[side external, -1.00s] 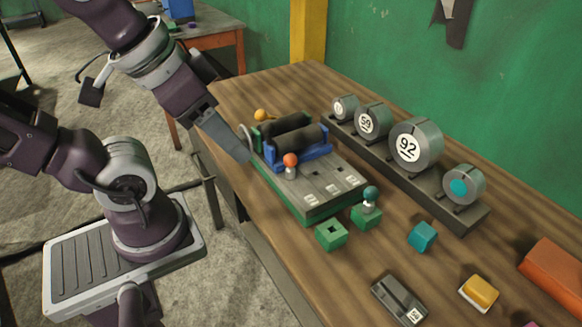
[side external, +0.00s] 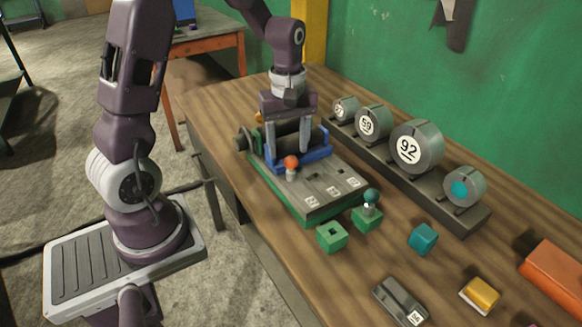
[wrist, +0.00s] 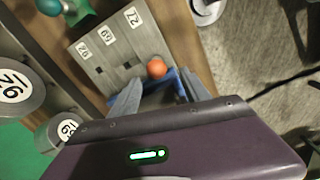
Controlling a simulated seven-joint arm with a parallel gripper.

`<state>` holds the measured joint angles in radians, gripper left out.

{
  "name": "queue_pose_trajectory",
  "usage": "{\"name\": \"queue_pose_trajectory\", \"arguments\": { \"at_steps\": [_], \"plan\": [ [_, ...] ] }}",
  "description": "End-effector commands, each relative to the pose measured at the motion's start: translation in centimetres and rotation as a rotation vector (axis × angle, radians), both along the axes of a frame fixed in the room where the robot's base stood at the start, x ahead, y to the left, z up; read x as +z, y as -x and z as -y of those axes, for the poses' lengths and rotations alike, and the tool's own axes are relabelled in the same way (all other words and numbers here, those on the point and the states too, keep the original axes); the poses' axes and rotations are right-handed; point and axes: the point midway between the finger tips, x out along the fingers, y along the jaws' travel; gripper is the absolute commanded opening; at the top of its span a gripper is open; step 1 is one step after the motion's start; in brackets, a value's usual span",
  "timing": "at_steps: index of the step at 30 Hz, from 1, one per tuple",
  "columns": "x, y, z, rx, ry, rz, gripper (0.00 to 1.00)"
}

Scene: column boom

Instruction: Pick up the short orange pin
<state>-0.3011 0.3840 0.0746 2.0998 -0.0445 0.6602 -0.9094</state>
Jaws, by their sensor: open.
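The orange pin (side external: 291,166) has a round orange head on a short pale stem. It stands upright on the grey top of the green-edged board (side external: 325,215), just in front of the blue cradle (side external: 318,158). In the wrist view its orange head (wrist: 156,68) shows just beyond the fingertips, roughly between them; its stem is hidden. My gripper (side external: 287,148) is open and points down over the black roller and blue cradle, behind the pin in the side view. Its fingers (wrist: 156,92) are apart from the pin's head, with no pin between them.
A teal-headed pin (side external: 371,197) stands in a green block beside an empty green block (side external: 331,237). A rack of numbered grey discs (side external: 415,147) runs along the wall side. A teal cube (side external: 422,238), a yellow block (side external: 481,293) and a dark grey block (side external: 400,300) lie nearer.

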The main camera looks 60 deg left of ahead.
Motion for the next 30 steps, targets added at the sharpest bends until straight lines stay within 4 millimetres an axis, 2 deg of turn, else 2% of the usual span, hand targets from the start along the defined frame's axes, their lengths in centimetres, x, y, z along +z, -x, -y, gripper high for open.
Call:
{"name": "queue_pose_trajectory", "arguments": {
  "at_steps": [9, 12, 17, 20, 26, 30],
  "plan": [
    [-5.3, 0.0, 1.2, -0.004, 0.001, -0.002, 0.55],
    [-6.0, -0.1, 1.2, -0.005, 0.0, 0.0, 0.55],
    [-6.0, -0.1, 1.2, -0.006, 0.001, 0.002, 0.55],
    [-6.0, -0.1, 1.2, -0.006, 0.0, 0.001, 0.39],
    [-5.9, -0.1, 1.2, -0.006, 0.0, 0.001, 0.0],
    [-5.9, -0.1, 1.2, -0.006, 0.001, 0.002, 0.0]
  ]
}}
